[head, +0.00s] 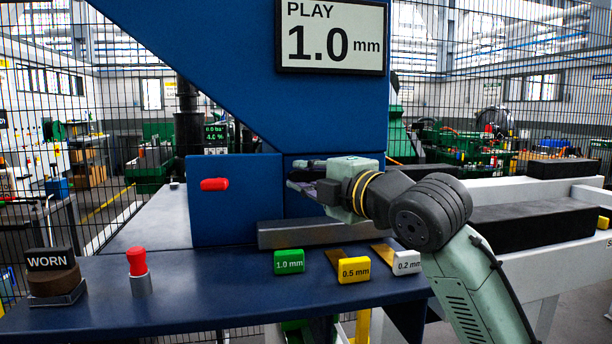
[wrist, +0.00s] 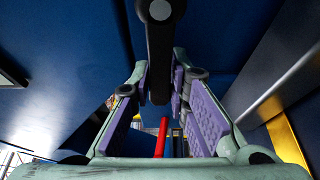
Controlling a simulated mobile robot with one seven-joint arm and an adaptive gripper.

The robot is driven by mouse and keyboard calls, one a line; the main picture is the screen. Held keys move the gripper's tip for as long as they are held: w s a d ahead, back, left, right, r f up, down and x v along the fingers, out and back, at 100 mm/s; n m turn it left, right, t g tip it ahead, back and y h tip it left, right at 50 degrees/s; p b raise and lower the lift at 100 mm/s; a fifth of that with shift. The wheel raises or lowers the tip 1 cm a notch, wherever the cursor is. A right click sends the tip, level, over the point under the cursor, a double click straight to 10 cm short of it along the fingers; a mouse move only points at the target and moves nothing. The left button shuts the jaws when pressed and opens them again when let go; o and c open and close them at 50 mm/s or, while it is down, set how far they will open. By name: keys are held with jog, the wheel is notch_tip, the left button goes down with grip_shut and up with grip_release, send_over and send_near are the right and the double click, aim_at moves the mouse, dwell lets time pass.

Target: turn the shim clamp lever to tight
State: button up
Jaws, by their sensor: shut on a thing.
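My gripper (head: 305,176) reaches in from the right, in front of the blue housing, above the grey metal bar. In the wrist view a black lever (wrist: 160,50) with a round pale pivot cap at its top hangs between the purple-padded fingers. My gripper (wrist: 161,88) is shut on this lever near its lower end. In the head view the lever is hidden or cannot be told apart from my gripper. No tight or loose marking is readable.
A red handle (head: 214,184) sticks out of the blue block left of my gripper. Green (head: 289,262), yellow (head: 354,270) and white (head: 408,262) shim tabs lie below. A red-topped post (head: 137,262) and a WORN block (head: 52,275) stand left. The display (head: 331,36) reads PLAY 1.0 mm.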

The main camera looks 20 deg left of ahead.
aim_at(299, 149)
grip_shut()
jog(key=shift+r+m, duration=0.1)
jog(key=shift+m, duration=0.2)
jog(key=shift+r+m+t+y+b, duration=0.45)
jog(key=shift+r+m, duration=0.25)
jog(key=shift+m, duration=0.5)
jog(key=shift+w+d+r+m+t+y, duration=0.2)
jog(key=shift+r+m+t, duration=0.15)
jog(key=shift+m, duration=0.45)
jog(key=shift+w+d+r+m+t+y, duration=0.1)
jog(key=shift+d+r+m+t, duration=0.1)
jog(key=shift+r+m, duration=0.45)
jog(key=shift+f+m, duration=0.2)
jog(key=shift+m, duration=0.05)
jog(key=o, duration=0.7)
grip_release()
